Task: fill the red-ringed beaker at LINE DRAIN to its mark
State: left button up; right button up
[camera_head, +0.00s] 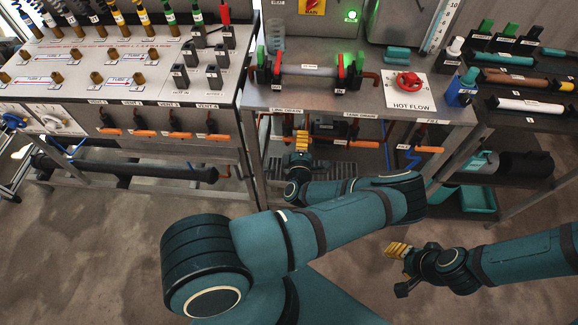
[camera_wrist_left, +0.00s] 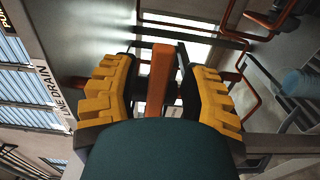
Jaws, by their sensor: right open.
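My left gripper (camera_head: 300,140) is at the front of the middle bench, just below a LINE DRAIN label (camera_head: 287,111). In the left wrist view, an orange lever handle (camera_wrist_left: 161,80) stands between the yellow fingers of that gripper (camera_wrist_left: 163,95). Gaps show on both sides of the handle, so the fingers look open around it. The LINE DRAIN label (camera_wrist_left: 55,97) is at left there. My right gripper (camera_head: 398,249) is open and empty over the floor, right of centre. I cannot make out a red-ringed beaker in either view.
A red HOT FLOW wheel (camera_head: 407,80) is on the bench top, with a clamped grey tube (camera_head: 308,70) to its left. The left bench has several orange vent levers. A rack of cylinders stands at right.

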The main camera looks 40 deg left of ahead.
pick_arm(q)
jog(key=p+v, duration=0.2)
jog(key=v, duration=0.5)
dwell(0.5)
notch_tip(320, 180, up, 10)
dwell(0.6)
